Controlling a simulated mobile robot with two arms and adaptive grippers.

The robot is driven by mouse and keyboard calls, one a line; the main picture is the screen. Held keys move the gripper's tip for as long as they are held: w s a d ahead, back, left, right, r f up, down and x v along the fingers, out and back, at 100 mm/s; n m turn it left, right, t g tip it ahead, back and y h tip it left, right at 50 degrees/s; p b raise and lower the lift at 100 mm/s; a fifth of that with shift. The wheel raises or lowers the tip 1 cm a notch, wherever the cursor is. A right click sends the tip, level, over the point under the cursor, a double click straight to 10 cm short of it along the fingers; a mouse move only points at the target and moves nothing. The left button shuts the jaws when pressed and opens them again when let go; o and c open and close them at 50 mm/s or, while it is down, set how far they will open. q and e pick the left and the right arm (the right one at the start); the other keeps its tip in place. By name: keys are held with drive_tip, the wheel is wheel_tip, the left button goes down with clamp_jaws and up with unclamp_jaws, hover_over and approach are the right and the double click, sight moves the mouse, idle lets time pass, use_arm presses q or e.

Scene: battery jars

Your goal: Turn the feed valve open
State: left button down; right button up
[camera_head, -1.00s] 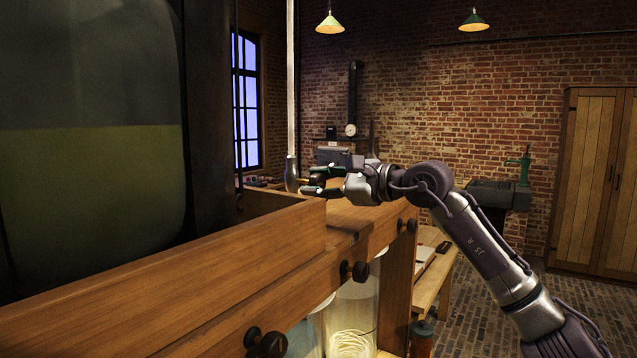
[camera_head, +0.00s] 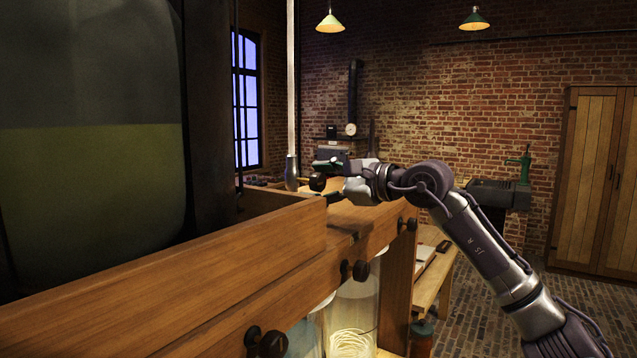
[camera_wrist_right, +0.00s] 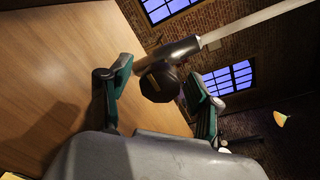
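The feed valve appears to be the dark faceted knob (camera_head: 318,182) on a short stem at the foot of a metal pipe (camera_head: 291,168), above the wooden bench. My right gripper (camera_head: 329,180) is open, to the right of the knob. In the wrist view the green-padded fingers of this gripper (camera_wrist_right: 160,93) stand on either side of the knob, with gaps on both sides. My left gripper is not in view.
A wooden ledge (camera_head: 180,262) runs along the front, with dark round knobs (camera_head: 360,270) on its face. A glass jar (camera_head: 353,310) with pale coiled content stands below. A large tank (camera_head: 90,190) with yellowish liquid fills the left.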

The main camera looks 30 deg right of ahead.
drive_tip(key=v, duration=1.2)
idle(0.3)
idle(0.4)
